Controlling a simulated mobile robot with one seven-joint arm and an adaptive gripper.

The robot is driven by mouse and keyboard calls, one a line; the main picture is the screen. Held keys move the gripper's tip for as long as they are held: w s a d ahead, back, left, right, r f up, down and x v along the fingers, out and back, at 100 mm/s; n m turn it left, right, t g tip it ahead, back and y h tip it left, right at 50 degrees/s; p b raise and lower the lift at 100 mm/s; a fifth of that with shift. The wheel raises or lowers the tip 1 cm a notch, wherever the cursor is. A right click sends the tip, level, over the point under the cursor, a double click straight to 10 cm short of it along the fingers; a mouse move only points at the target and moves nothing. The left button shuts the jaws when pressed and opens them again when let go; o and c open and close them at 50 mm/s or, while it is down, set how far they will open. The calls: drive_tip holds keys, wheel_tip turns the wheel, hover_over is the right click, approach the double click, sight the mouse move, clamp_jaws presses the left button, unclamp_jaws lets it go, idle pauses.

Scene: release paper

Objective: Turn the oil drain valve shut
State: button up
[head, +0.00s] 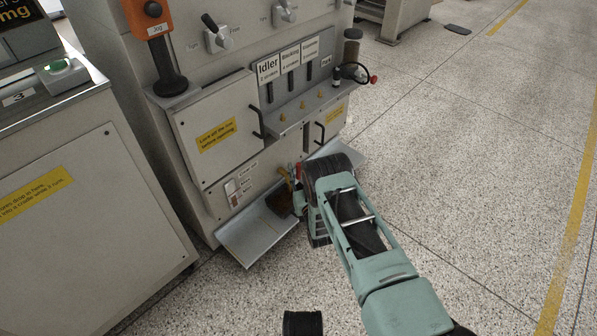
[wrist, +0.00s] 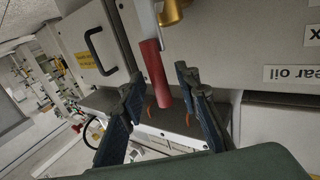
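The valve's red handle (wrist: 155,75) shows in the wrist view, hanging from a brass fitting (wrist: 171,12) on the machine's face. My gripper (wrist: 160,82) is open, with one dark finger on each side of the handle's lower end in the picture. I see gaps on both sides, and the fingers do not appear to press on it. How deep the handle sits between them is unclear. In the head view a small red part (head: 298,170) shows beside my gripper (head: 297,195), low on the machine. My arm hides most of the valve there.
A grey metal tray (head: 245,240) juts from the machine's base, with a brown object (head: 280,201) on it. A label (wrist: 290,74) reading "ear oil" is beside the valve. The floor (head: 440,150) at right is clear.

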drive_tip(key=shift+w, duration=0.1)
clamp_jaws()
